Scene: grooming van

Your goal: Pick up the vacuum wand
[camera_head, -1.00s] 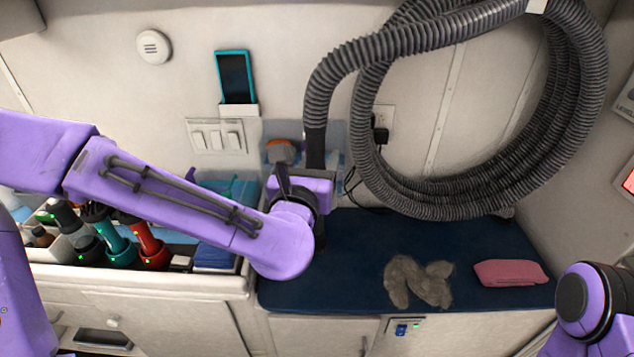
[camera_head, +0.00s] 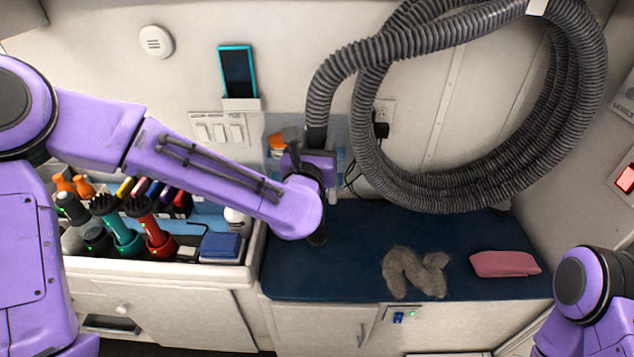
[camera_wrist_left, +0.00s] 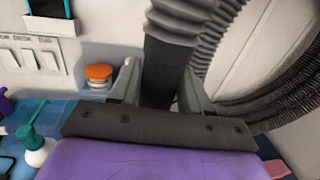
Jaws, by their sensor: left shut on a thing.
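The vacuum wand (camera_head: 316,136) is a dark, roughly upright tube at the end of the grey ribbed hose. My left gripper (camera_head: 318,160) is shut around its upper part, just below the hose. In the left wrist view the wand (camera_wrist_left: 164,72) stands between the two fingers of the gripper (camera_wrist_left: 160,92). My wrist hides much of the wand in the head view. A dark end shows just below my wrist, over the blue mat. My right arm shows at the lower right, but its gripper is out of view.
The hose (camera_head: 470,195) hangs in a large coil on the wall. The blue counter mat (camera_head: 345,270) bears a clump of grey fur (camera_head: 414,272) and a pink cloth (camera_head: 505,264). A tray (camera_head: 165,270) of grooming tools stands at left, under my left arm.

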